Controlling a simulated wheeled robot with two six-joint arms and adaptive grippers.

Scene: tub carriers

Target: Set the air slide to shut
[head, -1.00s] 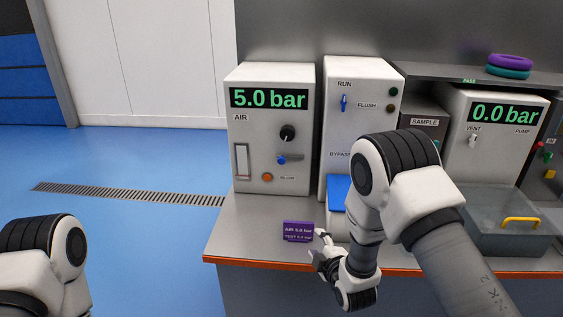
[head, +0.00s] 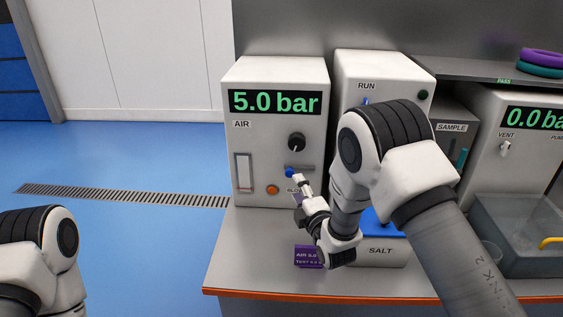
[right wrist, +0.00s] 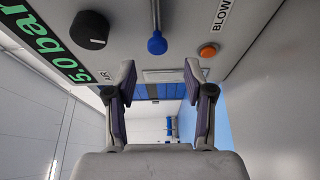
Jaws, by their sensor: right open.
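The AIR box (head: 277,105) is white, with a green 5.0 bar display. Its air slide has a blue knob (head: 289,173) at the left end of a short horizontal slot. The knob also shows in the right wrist view (right wrist: 157,44), beyond and roughly between the fingertips. My right gripper (head: 299,183) is open and empty, just in front of and below the knob; it also shows in the right wrist view (right wrist: 160,78). I see no contact with the knob. The left arm shows at the lower left, but its gripper is out of view.
A black dial (head: 296,142) sits above the slide and an orange BLOW button (head: 272,189) below left. A SALT box (head: 380,252) and the RUN box (head: 385,70) are to the right.

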